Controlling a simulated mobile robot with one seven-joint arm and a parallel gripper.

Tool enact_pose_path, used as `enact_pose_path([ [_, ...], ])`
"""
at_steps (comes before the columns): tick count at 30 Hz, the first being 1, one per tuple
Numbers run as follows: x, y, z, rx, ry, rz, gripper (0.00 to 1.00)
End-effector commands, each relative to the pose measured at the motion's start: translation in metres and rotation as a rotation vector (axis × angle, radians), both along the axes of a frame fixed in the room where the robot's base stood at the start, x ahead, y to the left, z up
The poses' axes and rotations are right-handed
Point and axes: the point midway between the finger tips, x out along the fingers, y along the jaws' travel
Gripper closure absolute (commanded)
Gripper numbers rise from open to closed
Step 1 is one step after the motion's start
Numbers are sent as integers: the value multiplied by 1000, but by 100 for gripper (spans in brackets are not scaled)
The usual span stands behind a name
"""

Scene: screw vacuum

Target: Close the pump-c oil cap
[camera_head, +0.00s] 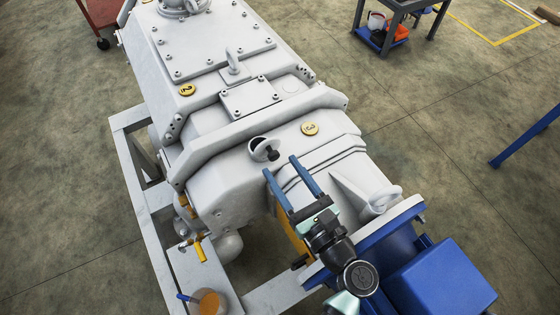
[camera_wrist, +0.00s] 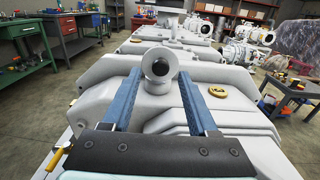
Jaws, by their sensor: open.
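A small round white oil port with its cap (camera_head: 262,149) stands on the grey pump housing (camera_head: 230,180), and a dark knob shows at its lower right. In the wrist view the cap (camera_wrist: 158,67) appears as a light ring with a dark round centre facing the camera; it looks tilted up on a short neck. My gripper (camera_head: 280,165) is open and empty, its two blue fingers pointing at the cap from the near side. In the wrist view the fingers (camera_wrist: 160,85) flank the cap with gaps on both sides. I cannot tell whether either finger touches it.
A yellow disc (camera_head: 310,129) sits right of the port. A raised white ridge (camera_head: 255,125) runs behind it. A lifting lug (camera_head: 382,198) and a blue motor part (camera_head: 440,280) are at the right. An orange-filled cup (camera_head: 210,302) is at the lower left.

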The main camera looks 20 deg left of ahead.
Motion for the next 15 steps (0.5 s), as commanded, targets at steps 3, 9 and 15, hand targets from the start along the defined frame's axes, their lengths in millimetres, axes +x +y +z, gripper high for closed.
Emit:
enact_pose_path([
  [3, 9, 11, 1, 0, -2, 1, 41],
  [9, 14, 17, 0, -1, 0, -1, 41],
  [15, 14, 17, 0, -2, -1, -1, 41],
])
